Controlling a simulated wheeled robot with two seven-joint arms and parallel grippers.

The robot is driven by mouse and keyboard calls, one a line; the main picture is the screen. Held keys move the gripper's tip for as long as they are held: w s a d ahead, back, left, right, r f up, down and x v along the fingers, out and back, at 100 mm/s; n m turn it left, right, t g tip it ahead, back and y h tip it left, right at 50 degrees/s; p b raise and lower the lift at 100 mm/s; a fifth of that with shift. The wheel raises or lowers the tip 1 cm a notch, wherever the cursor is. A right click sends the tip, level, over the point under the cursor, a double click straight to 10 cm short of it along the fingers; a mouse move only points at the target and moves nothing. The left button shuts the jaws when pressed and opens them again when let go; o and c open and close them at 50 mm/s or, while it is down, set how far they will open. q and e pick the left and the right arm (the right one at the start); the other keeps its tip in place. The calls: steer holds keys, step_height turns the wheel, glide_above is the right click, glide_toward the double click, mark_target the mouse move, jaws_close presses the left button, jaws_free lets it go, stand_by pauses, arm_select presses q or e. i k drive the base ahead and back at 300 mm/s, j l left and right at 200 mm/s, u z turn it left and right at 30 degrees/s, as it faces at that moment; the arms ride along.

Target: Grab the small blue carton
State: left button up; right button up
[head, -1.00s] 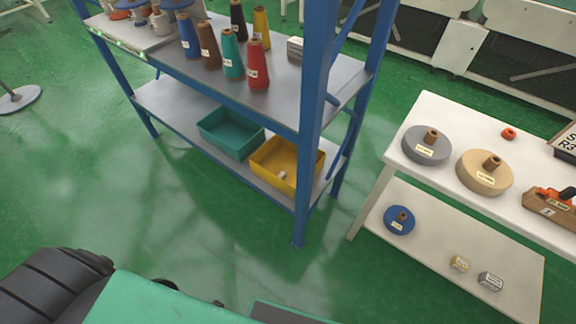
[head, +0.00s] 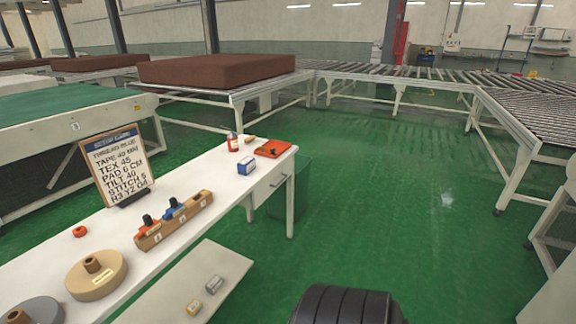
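A small blue and white carton (head: 247,167) sits upright on the white table (head: 225,205), near its far right end. It stands just in front of a red-orange tray (head: 272,149) and a red bottle (head: 233,142). Neither of my grippers shows in the head view, so their state and distance from the carton are hidden.
A sign board (head: 115,168), a wooden block with coloured inserts (head: 174,218) and a tan spool disc (head: 97,274) share the table. A lower shelf (head: 228,268) holds small boxes. A brown mattress (head: 217,70) lies behind. Green floor (head: 400,210) to the right is clear.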

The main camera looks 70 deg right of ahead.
mark_target(247, 164)
steer(key=z, duration=1.85)
steer(key=i+l+u, duration=0.1)
steer(key=i+l, duration=0.25)
